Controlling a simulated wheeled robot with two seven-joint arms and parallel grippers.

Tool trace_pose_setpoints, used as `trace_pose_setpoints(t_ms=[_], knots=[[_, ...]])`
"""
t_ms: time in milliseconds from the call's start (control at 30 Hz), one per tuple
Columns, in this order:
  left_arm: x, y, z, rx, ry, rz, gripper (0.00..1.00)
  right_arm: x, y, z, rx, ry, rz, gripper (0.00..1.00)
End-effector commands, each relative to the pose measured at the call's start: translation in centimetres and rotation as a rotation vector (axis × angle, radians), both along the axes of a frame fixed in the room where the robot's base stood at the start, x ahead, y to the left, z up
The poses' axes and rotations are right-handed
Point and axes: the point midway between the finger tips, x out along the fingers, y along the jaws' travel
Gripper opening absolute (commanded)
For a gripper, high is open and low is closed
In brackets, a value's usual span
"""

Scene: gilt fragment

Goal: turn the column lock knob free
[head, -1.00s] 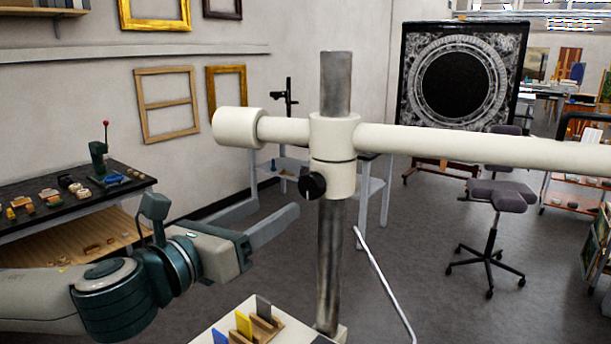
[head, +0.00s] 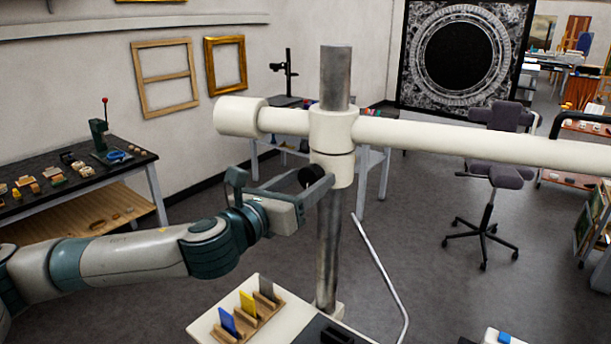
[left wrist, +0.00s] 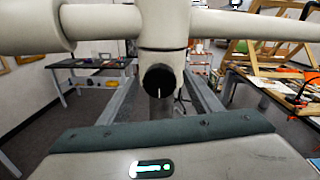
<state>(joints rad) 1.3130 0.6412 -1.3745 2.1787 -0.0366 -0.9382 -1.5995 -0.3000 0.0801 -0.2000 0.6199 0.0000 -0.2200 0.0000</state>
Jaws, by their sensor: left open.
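The black column lock knob (head: 310,176) sticks out of the white collar (head: 332,150) on the upright metal column (head: 328,240). In the left wrist view the knob (left wrist: 158,78) faces me with a short white line on it, close to upright. My left gripper (head: 316,176) is open, with one finger on each side of the knob. In the left wrist view a gap shows between the knob and each finger, so it is not gripped. In the head view the near finger partly covers the knob. My right gripper is not in view.
A white horizontal arm (head: 450,138) runs through the collar across the scene. Below the column stands a small white table (head: 212,322) with coloured cards in a wooden rack (head: 262,318). A thin metal rod (head: 383,265) slants at the right of the column.

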Motion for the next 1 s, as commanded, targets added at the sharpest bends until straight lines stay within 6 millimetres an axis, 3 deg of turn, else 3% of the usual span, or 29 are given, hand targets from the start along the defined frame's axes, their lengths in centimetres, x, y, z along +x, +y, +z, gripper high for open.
trace_pose_setpoints(t_ms=[333,500,1000], knots=[[0.17,-0.10,-0.03,0.000,0.000,0.000,0.56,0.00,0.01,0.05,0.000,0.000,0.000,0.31],[0.17,-0.09,-0.01,0.000,0.000,0.000,0.17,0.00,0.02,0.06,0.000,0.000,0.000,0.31],[0.19,-0.05,0.06,-0.060,0.043,0.002,0.18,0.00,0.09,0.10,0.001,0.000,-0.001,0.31]])
